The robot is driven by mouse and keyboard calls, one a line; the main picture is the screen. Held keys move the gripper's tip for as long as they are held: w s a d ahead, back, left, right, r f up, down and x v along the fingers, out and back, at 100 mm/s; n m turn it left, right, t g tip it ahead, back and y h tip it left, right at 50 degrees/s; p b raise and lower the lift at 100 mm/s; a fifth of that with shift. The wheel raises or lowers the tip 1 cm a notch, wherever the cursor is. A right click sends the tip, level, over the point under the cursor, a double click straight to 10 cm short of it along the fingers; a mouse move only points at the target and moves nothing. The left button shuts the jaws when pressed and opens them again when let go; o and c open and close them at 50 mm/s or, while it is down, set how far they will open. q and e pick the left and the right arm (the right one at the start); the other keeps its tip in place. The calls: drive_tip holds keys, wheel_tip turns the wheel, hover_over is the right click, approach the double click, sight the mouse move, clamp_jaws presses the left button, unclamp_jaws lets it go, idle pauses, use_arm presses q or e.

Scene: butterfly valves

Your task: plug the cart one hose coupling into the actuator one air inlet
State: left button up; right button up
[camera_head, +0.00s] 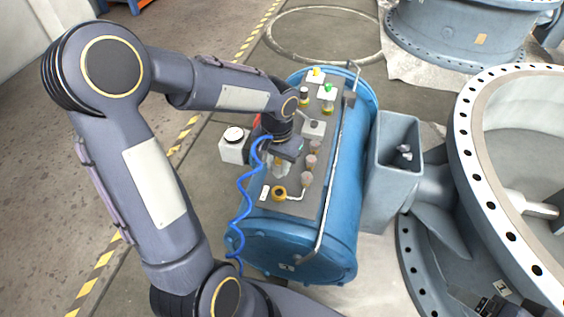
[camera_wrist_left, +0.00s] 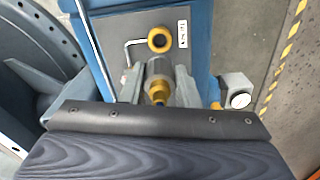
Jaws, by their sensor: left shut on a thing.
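My left gripper (camera_head: 279,168) is low over the grey top panel of the blue tank. It is shut on a grey cylindrical hose coupling with a brass-yellow end, which stands between the fingers in the left wrist view (camera_wrist_left: 157,72). The blue coiled hose (camera_head: 243,185) runs down from the gripper. A yellow ring fitting (camera_head: 279,193) on the panel is just beyond the coupling in the wrist view (camera_wrist_left: 159,40), with a thin pipe attached. I cannot tell which part is the actuator one air inlet. A dark part (camera_head: 492,306) at the bottom right may be my right gripper.
The blue tank (camera_head: 290,252) carries several small fittings and a side handrail (camera_head: 332,190). A white box with a round gauge (camera_head: 234,142) stands left of it. A grey bracket (camera_head: 398,140) and a large flanged ring (camera_head: 468,150) crowd the right. Floor at the left is clear.

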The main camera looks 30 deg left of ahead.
use_arm(q)
drive_tip(key=shift+f+b, duration=2.7)
drive_tip(key=shift+f, duration=0.7)
drive_tip(key=shift+f+b, duration=1.05)
drive_tip(key=shift+f, duration=0.25)
idle(0.4)
drive_tip(key=o, duration=1.5)
drive_tip(key=shift+c, duration=0.2)
drive_tip(key=shift+r, duration=0.15)
drive_tip(key=shift+r+p, duration=3.1)
drive_tip(key=shift+r, duration=0.55)
